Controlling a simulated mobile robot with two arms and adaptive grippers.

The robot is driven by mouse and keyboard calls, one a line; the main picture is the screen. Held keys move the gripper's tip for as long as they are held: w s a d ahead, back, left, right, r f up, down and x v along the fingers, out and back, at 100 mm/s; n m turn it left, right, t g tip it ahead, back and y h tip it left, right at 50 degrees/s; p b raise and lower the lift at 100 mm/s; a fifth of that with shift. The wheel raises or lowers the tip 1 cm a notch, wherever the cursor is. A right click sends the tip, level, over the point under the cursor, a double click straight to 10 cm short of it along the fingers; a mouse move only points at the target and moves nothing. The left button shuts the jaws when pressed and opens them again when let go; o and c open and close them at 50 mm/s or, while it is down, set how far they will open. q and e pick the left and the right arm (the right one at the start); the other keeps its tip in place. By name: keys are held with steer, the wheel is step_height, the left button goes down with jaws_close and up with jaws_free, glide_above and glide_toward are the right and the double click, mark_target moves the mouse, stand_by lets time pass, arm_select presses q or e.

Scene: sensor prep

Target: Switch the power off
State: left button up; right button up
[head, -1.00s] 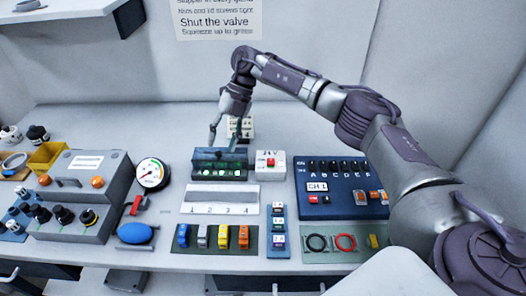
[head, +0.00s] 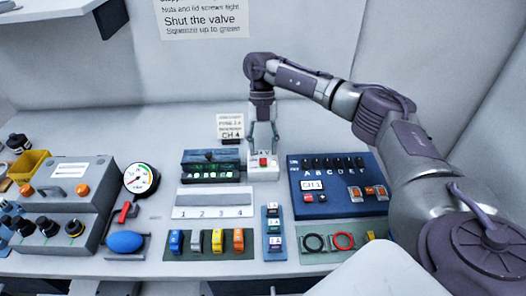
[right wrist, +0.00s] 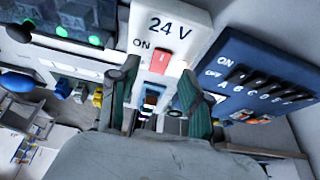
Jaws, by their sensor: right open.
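The white power box (head: 263,173) stands on the bench between the dark box with green lights and the blue switch panel. It carries a red rocker switch (head: 263,161). In the right wrist view the box (right wrist: 190,22) reads "24 V", with "ON" beside the red rocker (right wrist: 161,60) and an "O" mark at its other end. My right gripper (head: 263,149) points down just over the box. Its open fingers (right wrist: 159,75) lie on either side of the rocker, with nothing between them. I cannot tell whether they touch the box. My left gripper is not in view.
The dark box with green lights (head: 211,176) is close on the left. The blue panel (head: 335,172) with lettered switches is close on the right. A small sign (head: 230,128) stands behind. A numbered rack (head: 214,212) and coloured clips (head: 209,241) lie in front.

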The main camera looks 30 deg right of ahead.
mark_target(263, 162)
steer(key=shift+x, duration=1.1)
